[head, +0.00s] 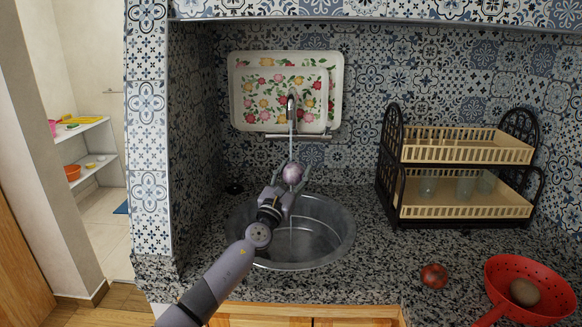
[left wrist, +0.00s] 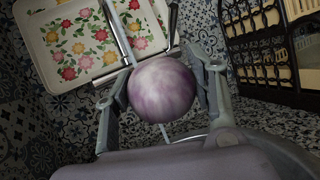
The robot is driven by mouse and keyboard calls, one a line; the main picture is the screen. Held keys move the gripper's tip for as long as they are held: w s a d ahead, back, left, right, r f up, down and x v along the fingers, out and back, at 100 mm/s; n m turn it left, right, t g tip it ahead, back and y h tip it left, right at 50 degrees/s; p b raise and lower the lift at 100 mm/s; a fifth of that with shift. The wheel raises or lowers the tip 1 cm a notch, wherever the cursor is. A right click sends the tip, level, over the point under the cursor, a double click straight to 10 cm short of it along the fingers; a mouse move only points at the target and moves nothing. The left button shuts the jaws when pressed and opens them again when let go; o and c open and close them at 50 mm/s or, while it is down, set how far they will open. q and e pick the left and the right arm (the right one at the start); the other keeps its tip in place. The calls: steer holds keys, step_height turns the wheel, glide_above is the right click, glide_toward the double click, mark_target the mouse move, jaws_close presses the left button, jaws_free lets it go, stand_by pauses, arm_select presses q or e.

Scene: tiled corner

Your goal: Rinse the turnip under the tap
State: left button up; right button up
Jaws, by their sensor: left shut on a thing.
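The turnip (head: 292,173), round, purple and white, is held under the tap (head: 291,112) above the sink (head: 322,212). My left gripper (head: 283,190) is shut on it from below. In the left wrist view the turnip (left wrist: 162,89) sits between the two fingers of the left gripper (left wrist: 160,95). A thin pale stream of water (head: 290,145) comes down from the tap onto the turnip, and a line continues below it into the sink. My right gripper is not in either view.
A red colander (head: 548,280) with a brown round thing (head: 525,292) in it stands at the front right, beside a tomato (head: 434,276). A two-tier dish rack (head: 465,212) with glasses stands at right. Floral trays (head: 336,72) lean on the wall behind the tap.

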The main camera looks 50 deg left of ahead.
arm_select(q)
steer(key=shift+s+d+r+p, duration=0.25)
steer(key=shift+r+p, duration=0.05)
steer(key=shift+p, duration=0.25)
steer(key=s+d+p, duration=0.1)
steer(key=s+d+r+p, duration=0.1)
steer(key=s+d+p, duration=0.1)
steer(key=shift+r, duration=0.2)
steer(key=shift+s+d+r+p, duration=0.3)
steer(key=shift+s+d+p, duration=0.4)
steer(key=shift+s+d, duration=0.05)
steer(key=shift+s+d+r+p, duration=0.25)
steer(key=shift+s+d+p, duration=0.4)
steer(key=shift+s+d, duration=0.05)
